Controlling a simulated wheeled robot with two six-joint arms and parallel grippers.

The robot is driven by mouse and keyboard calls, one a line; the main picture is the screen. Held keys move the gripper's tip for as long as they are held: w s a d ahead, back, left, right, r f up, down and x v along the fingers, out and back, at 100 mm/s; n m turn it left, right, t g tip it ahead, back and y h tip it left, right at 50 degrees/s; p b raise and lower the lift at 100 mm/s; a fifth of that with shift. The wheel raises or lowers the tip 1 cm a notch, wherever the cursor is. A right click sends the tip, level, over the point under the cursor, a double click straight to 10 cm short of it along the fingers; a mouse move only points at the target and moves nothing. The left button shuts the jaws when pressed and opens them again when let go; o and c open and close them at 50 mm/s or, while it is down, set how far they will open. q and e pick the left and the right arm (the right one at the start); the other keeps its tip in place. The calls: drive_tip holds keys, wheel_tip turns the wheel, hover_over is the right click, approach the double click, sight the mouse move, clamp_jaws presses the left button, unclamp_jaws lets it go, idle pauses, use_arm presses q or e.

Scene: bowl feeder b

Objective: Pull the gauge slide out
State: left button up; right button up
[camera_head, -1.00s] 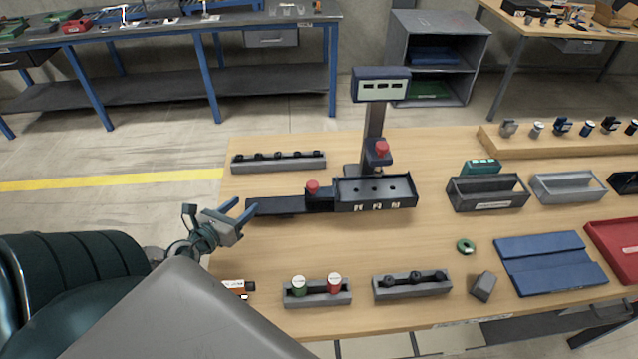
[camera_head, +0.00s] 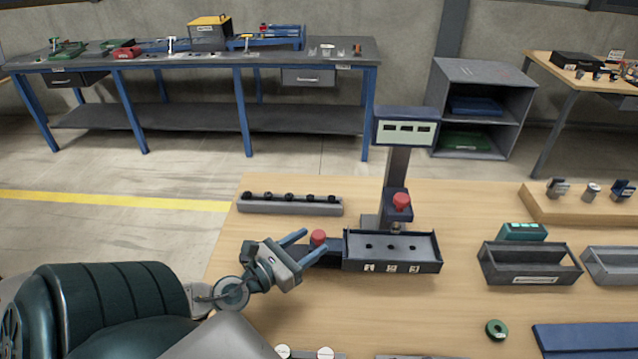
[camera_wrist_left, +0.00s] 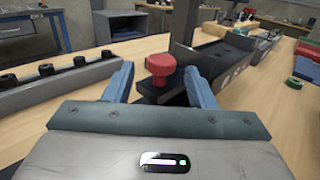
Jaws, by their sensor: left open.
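The gauge stand has a dark post, a display head (camera_head: 405,128) and a black tray (camera_head: 392,252) with three holes. A dark slide (camera_head: 331,254) extends left from the tray and bears a red knob (camera_head: 318,237), which also shows in the left wrist view (camera_wrist_left: 163,67). My left gripper (camera_head: 313,241) is open, its blue fingers pointing at the knob. In the left wrist view, the knob stands between the fingertips with gaps on both sides. The gripper hides the slide's left part in the head view. My right gripper is not in view.
A grey rail (camera_head: 290,204) with several black knobs lies behind the slide. A second red knob (camera_head: 401,201) sits on the post. A dark bin (camera_head: 529,265) and a green ring (camera_head: 496,329) are to the right.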

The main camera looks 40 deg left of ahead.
sight(313, 241)
use_arm(q)
drive_tip(key=shift+w+d+p, duration=0.2)
drive_tip(key=shift+w+p, duration=0.4)
drive_tip(key=shift+w, duration=1.15)
clamp_jaws()
